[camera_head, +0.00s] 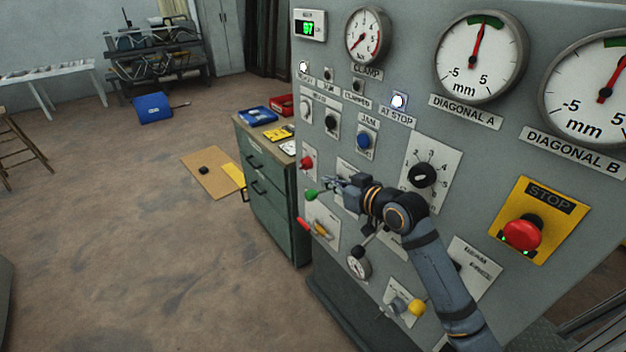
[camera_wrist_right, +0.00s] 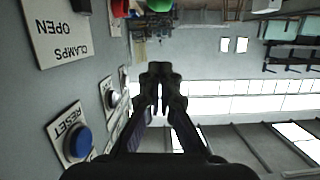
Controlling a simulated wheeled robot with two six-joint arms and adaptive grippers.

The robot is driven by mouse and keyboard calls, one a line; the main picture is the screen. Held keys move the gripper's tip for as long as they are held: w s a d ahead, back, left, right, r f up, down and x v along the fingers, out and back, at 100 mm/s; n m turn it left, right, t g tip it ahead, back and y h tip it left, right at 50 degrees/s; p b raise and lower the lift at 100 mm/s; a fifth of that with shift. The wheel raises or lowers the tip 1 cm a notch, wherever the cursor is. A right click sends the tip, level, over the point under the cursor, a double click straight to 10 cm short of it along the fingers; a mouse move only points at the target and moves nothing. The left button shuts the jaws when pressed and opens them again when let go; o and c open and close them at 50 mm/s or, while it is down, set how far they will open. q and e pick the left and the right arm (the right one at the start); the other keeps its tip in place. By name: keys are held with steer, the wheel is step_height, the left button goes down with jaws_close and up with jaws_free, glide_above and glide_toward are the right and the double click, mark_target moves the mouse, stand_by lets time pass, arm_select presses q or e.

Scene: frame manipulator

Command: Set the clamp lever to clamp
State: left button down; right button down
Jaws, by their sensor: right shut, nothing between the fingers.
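My right gripper (camera_head: 328,183) is shut and empty in front of the left part of the grey control panel (camera_head: 300,85). A lever with a green ball end (camera_head: 311,194) sticks out just left of the fingertips; I cannot tell whether they touch. Below it is a lever with a red grip (camera_head: 303,224). A "CLAMPS OPEN" plate (camera_wrist_right: 60,30) shows there.
Close to the gripper are a red button (camera_head: 306,163), the blue button (camera_head: 366,141) and a black rotary selector (camera_head: 422,174). A red stop button (camera_head: 522,234) is at right. A green cabinet (camera_head: 270,195) stands left of the panel. The floor at left is largely clear.

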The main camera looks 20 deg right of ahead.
steer(key=shift+w, duration=0.65)
steer(key=p, duration=0.2)
glide_above(313, 193)
steer(key=w, duration=0.3)
step_height(313, 193, down, 3)
steer(key=s+f, duration=0.2)
steer(key=shift+s+a+f+p, duration=0.1)
steer(key=shift+s+f+p, duration=0.2)
steer(key=shift+p, duration=0.05)
steer(key=shift+s+f, duration=0.2)
steer(key=shift+f, duration=0.05)
steer(key=shift+w, duration=0.1)
steer(key=shift+f, duration=0.15)
